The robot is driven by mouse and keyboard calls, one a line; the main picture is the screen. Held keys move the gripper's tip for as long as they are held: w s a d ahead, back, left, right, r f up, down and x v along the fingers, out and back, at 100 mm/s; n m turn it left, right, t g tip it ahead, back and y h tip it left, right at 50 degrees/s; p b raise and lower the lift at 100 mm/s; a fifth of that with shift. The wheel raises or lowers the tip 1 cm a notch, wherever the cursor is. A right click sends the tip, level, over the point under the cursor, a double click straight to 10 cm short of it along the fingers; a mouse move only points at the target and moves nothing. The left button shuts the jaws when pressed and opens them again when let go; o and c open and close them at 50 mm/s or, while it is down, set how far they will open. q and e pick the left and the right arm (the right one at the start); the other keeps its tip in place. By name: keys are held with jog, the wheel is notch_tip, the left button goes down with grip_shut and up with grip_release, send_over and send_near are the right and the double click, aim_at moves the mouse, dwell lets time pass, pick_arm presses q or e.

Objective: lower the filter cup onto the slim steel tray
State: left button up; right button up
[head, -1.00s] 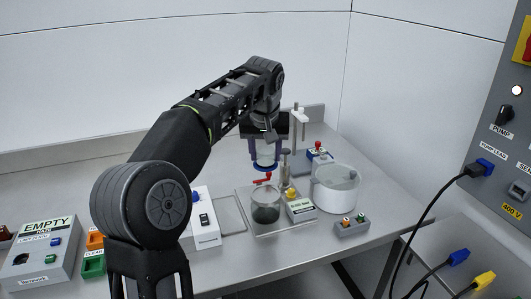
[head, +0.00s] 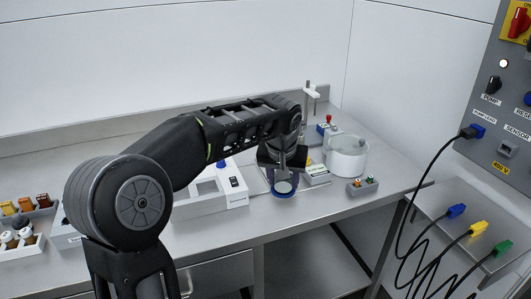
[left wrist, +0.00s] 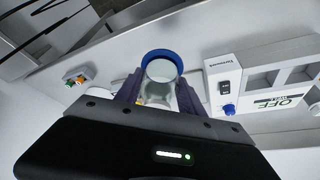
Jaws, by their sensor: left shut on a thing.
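The filter cup (head: 284,188) has a blue ring and a pale round face. My left gripper (head: 285,165) is shut on it and holds it over the front part of the bench. The ring faces the head camera, so the cup looks tilted. In the left wrist view the cup (left wrist: 162,68) sits between the fingers, its blue ring outermost. The slim steel tray (head: 259,186) shows only in part, just left of the cup; my gripper and the cup hide the rest. The gap between cup and tray cannot be judged. My right gripper is not in view.
A white meter box (head: 236,184) stands close on the left. The bench's front edge is close below the cup. Cables hang from the panel at right.

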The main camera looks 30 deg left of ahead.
pick_arm(q)
jog(key=s+d+f+m+h, duration=0.1)
jog(key=s+d+f+m, duration=0.1)
jog(key=d+f, duration=0.5)
jog(key=s+d+f+m, duration=0.2)
jog(key=d+f, duration=0.5)
jog(key=d, duration=0.1)
jog(key=shift+d+f+h, duration=0.15)
jog(key=shift+h, duration=0.25)
